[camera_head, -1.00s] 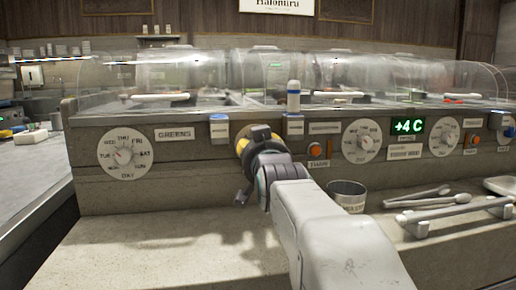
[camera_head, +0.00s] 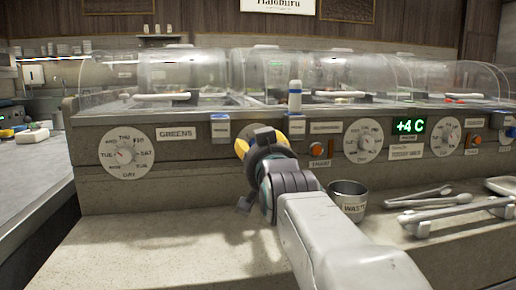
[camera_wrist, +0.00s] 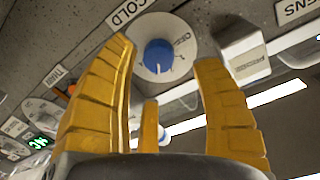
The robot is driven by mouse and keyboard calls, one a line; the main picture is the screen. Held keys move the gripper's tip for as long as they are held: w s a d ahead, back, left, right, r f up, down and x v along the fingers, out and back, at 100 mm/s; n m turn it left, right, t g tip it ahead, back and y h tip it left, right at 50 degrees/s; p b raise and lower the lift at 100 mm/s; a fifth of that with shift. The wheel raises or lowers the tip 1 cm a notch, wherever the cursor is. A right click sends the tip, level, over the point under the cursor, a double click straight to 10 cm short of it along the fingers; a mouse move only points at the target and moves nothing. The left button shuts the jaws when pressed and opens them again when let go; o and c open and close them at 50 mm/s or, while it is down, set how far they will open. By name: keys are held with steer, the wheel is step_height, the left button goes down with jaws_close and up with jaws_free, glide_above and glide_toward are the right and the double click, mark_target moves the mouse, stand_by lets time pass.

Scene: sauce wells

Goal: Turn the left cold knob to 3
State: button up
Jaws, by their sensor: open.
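The left cold knob (camera_wrist: 158,54) is a blue knob on a white round dial, below a COLD label (camera_wrist: 128,12) in the wrist view. Letters on the dial rim are seen at an angle, and I cannot read the setting for certain. My gripper (camera_wrist: 165,56) has its yellow fingers spread, with the knob showing between and beyond the tips; I see no clear contact. In the head view my gripper (camera_head: 243,148) is in front of the counter's face and hides most of this dial.
A day dial (camera_head: 127,153) is at left, and more dials (camera_head: 364,141) and a +4 C display (camera_head: 408,125) are at right. A waste cup (camera_head: 348,199) and tongs (camera_head: 435,213) are on the ledge. Clear covers (camera_head: 200,72) top the counter. The ledge's left part is clear.

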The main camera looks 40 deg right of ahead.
steer(key=shift+v, duration=1.95)
steer(key=w+d+n+p, duration=0.3)
steer(key=w+n+p, duration=0.1)
steer(key=w, duration=0.2)
steer(key=shift+w+d+f+n, duration=0.25)
steer(key=shift+w+d+n, duration=0.05)
steer(key=shift+d, duration=0.05)
steer(key=shift+c, duration=0.4)
